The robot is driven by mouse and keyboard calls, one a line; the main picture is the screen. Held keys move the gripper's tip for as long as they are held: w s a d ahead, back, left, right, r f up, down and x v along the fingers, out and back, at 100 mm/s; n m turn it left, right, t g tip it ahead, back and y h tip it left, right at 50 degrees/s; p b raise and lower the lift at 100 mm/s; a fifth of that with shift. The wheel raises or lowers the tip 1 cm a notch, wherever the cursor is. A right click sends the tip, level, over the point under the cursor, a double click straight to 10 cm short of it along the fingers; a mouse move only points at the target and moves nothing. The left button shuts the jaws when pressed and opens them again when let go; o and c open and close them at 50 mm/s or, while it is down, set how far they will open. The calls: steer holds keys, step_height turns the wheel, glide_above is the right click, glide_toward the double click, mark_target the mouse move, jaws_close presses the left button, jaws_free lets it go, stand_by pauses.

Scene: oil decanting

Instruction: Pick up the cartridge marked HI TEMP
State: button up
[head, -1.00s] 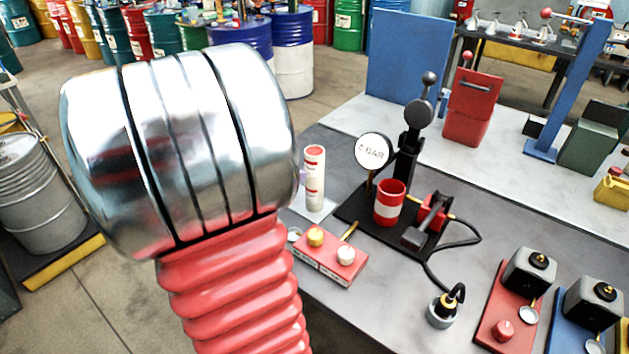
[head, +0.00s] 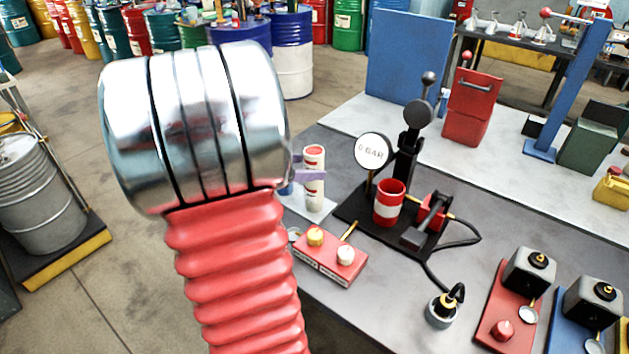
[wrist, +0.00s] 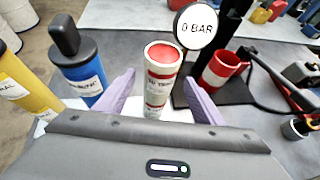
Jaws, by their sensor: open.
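The white cartridge with a red top and red bands (head: 314,196) stands upright on a pale plate in the head view. In the wrist view the white cartridge (wrist: 159,88) stands between the two lilac fingers of my gripper (wrist: 160,82), with its dark lettering only partly legible. My gripper is open, with a gap visible on each side of the cartridge. In the head view a lilac finger of my gripper (head: 308,173) crosses in front of the cartridge's middle; the rest is hidden behind my arm.
A blue cartridge with a black cap (wrist: 83,75) and a yellow one (wrist: 25,85) stand to the left. The round 0 BAR gauge (wrist: 194,26) and a red-and-white cup (wrist: 220,70) stand close on the right. A red box with two knobs (head: 330,262) lies in front.

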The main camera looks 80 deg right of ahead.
steer(key=shift+x, duration=1.1)
steer(key=shift+r, duration=0.1)
jaws_close()
stand_by(0.3)
